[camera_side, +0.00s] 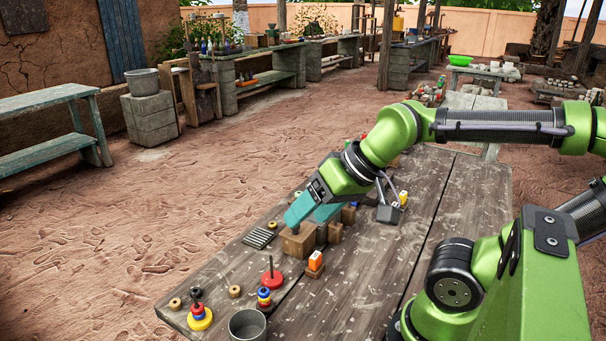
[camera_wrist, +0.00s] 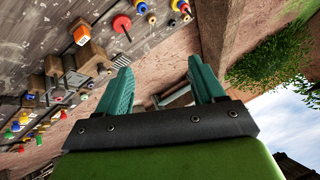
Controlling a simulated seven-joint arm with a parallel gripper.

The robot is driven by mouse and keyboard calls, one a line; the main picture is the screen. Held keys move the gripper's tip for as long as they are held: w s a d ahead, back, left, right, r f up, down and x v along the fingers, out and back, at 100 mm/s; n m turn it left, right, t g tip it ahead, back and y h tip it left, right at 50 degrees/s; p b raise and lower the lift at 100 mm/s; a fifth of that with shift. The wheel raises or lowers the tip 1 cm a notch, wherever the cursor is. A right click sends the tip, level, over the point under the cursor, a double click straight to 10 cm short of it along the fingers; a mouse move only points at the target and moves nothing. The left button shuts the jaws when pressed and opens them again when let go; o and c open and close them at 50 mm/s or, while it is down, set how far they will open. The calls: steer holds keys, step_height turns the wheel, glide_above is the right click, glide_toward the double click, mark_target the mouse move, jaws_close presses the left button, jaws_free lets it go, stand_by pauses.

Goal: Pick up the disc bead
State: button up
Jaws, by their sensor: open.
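My gripper (camera_side: 307,220) has teal fingers spread apart, with nothing visible between them; it also shows in the wrist view (camera_wrist: 160,75). It hangs close to the brown wooden block (camera_side: 297,244) on the table. Several small ring-like beads lie on the table. A tan bead (camera_side: 234,291) and another tan bead (camera_side: 175,303) lie toward the near left, and a yellowish one (camera_side: 272,225) lies left of the gripper. A red disc (camera_side: 272,279) has an upright peg. I cannot tell which piece is the disc bead.
The weathered wooden table (camera_side: 350,290) also holds a stack of coloured rings (camera_side: 199,318), a metal cup (camera_side: 247,325), an orange-and-white block (camera_side: 315,261) and a slatted dark rack (camera_side: 259,238). A grey metal piece (camera_side: 388,213) stands right of the gripper. The table's near middle is mostly clear.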

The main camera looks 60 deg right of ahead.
steer(key=c, duration=0.4)
steer(key=shift+c, duration=0.2)
